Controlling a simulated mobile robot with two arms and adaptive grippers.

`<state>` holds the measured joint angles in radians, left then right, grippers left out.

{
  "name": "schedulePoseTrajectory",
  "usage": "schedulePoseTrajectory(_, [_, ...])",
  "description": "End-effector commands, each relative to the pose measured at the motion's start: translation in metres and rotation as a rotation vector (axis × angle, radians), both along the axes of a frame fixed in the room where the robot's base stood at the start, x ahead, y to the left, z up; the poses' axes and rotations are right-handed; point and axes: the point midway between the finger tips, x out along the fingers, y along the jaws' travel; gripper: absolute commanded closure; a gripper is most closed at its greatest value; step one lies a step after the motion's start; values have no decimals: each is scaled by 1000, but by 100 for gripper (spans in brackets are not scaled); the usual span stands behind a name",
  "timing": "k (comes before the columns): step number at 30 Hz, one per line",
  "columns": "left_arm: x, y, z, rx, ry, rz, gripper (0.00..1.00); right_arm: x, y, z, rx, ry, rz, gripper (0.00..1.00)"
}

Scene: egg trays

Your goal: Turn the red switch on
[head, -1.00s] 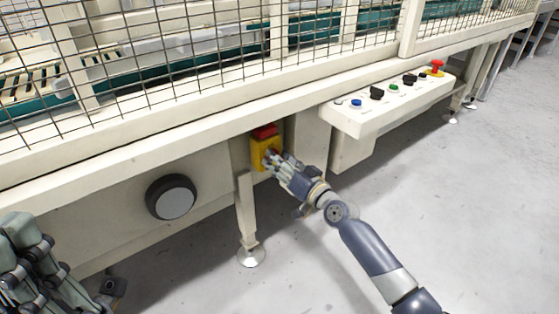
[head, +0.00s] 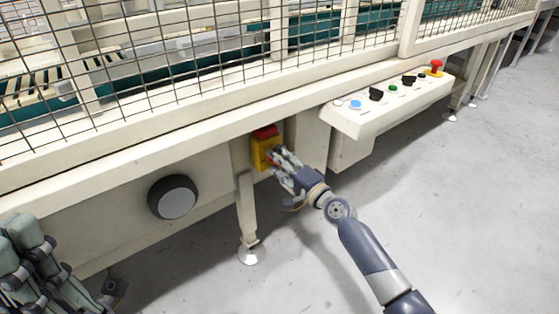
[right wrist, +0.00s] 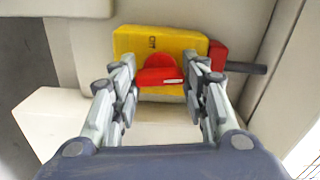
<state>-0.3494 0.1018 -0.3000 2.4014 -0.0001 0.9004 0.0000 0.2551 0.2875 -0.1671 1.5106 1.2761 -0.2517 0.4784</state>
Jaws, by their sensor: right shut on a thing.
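The red switch (right wrist: 160,72) is a red knob on a yellow box (right wrist: 128,42), seen close up in the right wrist view. A red part sits at the box's end with a dark rod beside it. In the head view the yellow box (head: 258,158) hangs under the machine's front beam. My right gripper (right wrist: 160,80) has a finger on each side of the red knob and is shut on it. In the head view my right gripper (head: 275,160) covers the knob. My left gripper (head: 30,262) is at the lower left edge, far from the switch, its fingers partly cut off.
A sloping control panel (head: 375,118) with several buttons and a red emergency knob (head: 437,66) stands to the right. A round black and grey wheel (head: 173,197) is at left. A machine leg (head: 246,215) stands just below the box. The grey floor at right is clear.

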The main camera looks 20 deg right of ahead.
Motion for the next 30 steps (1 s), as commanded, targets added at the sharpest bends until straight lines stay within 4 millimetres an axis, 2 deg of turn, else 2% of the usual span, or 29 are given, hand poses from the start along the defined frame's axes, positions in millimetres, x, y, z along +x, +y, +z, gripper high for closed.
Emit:
schedulePoseTrajectory(12, [0, 0, 4, -1, -2, 0, 100, 0, -1, 0, 148, 52, -3, 82])
schedulePoseTrajectory(27, [1, 0, 4, -1, 0, 0, 100, 0, -1, 0, 161, 57, -3, 82])
schedulePoseTrajectory(28, [1, 0, 4, -1, 0, 0, 100, 0, -1, 0, 161, 57, -3, 52])
schedulePoseTrajectory(30, [1, 0, 3, -2, 2, 0, 100, 0, -1, 0, 160, 58, -3, 38])
